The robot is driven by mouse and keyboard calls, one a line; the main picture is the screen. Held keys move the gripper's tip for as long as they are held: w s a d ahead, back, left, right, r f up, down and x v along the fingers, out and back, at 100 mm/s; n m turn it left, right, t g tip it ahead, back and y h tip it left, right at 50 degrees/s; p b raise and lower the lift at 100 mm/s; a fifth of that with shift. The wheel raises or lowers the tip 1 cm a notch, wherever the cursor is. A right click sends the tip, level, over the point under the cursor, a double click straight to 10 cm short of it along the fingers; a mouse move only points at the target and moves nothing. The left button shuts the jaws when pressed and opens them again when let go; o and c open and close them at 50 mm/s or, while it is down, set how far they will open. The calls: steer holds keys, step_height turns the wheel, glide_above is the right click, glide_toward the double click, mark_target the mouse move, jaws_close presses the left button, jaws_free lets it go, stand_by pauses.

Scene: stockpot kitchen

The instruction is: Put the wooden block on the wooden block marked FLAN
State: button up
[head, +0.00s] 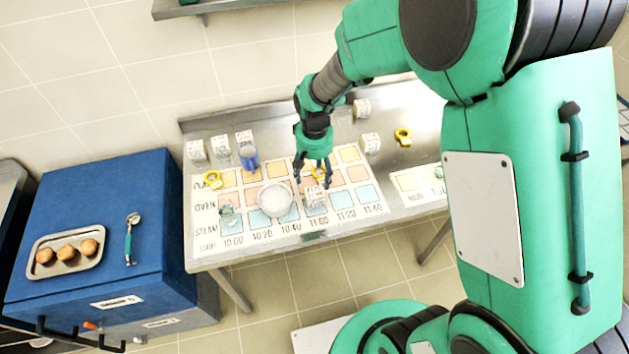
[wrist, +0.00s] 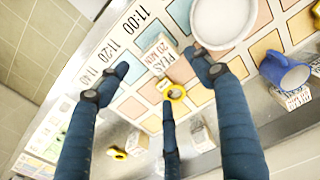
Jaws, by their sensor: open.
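My gripper (head: 313,172) is open above the middle of the printed schedule mat, its fingers pointing down. In the wrist view its fingers (wrist: 160,78) spread around a pale block labelled PEAS 20 MIN (wrist: 160,57), with none seen closed on it. That block (head: 315,196) stands on the mat in the head view. Several other pale lettered blocks stand on the table: at the back left (head: 196,150), at the back (head: 361,108) and at the right (head: 370,143). I cannot read FLAN on any of them.
A yellow ring (wrist: 176,93) lies close beside the PEAS block. A white round dish (head: 275,201) is left of it. A clear glass (head: 229,215) and more yellow rings (head: 403,137) are on the table.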

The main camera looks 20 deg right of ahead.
steer(key=shift+r, duration=1.15)
steer(key=s+d+r+t, duration=0.1)
steer(key=s+r, duration=0.3)
steer(key=r, duration=0.6)
steer(key=s+d+r+t, duration=0.2)
steer(key=s+r, duration=0.3)
steer(key=r, duration=0.5)
steer(key=s+d+r+t, duration=0.1)
steer(key=s+r, duration=0.3)
steer(key=s, duration=0.3)
steer(key=s+d+r+t, duration=0.1)
steer(key=s+r, duration=0.4)
steer(key=s, duration=0.3)
steer(key=shift+t, duration=0.3)
steer(key=shift+o, duration=0.6)
